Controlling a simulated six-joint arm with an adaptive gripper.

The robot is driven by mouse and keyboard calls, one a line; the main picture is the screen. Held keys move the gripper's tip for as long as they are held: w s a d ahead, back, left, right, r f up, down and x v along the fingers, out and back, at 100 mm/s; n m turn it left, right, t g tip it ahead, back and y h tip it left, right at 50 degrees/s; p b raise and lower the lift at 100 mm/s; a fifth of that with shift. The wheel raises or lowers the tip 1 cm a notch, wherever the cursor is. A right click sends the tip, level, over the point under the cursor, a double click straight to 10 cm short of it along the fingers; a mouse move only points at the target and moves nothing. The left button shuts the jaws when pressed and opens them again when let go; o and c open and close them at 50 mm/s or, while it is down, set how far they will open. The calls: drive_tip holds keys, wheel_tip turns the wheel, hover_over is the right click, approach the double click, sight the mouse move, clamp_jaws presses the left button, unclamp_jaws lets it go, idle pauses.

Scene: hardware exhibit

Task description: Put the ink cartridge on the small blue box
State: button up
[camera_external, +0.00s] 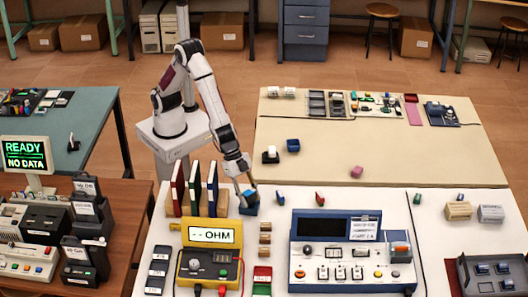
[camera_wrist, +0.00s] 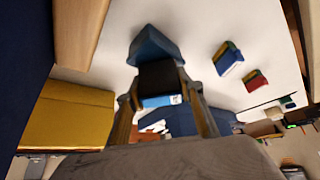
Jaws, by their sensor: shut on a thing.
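My gripper (camera_wrist: 160,90) is shut on a small black block with a light blue label, which I take to be the ink cartridge (camera_wrist: 160,76). In the external view my gripper (camera_external: 246,190) points down at the white table, just right of the upright binders. The small blue box (camera_wrist: 151,45) shows directly beyond the cartridge in the wrist view. In the external view a blue box (camera_external: 250,209) is at my fingertips, partly covered by them. I cannot tell whether the cartridge touches the box.
Upright binders (camera_external: 195,188) stand close on the left. A yellow meter (camera_external: 209,262) and a blue instrument panel (camera_external: 350,250) stand in front. Small coloured blocks (camera_external: 280,197) lie to the right. Another blue box (camera_external: 293,145) sits on the beige table behind.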

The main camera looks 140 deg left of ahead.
drive_tip(key=shift+f, duration=0.2)
idle(0.4)
drive_tip(key=o, duration=1)
drive_tip(key=shift+o, duration=0.2)
drive_tip(key=shift+r, duration=0.15)
drive_tip(key=shift+s+r, duration=0.3)
drive_tip(key=shift+r, duration=0.35)
drive_tip(key=v, duration=1)
drive_tip(key=shift+s+r, duration=0.2)
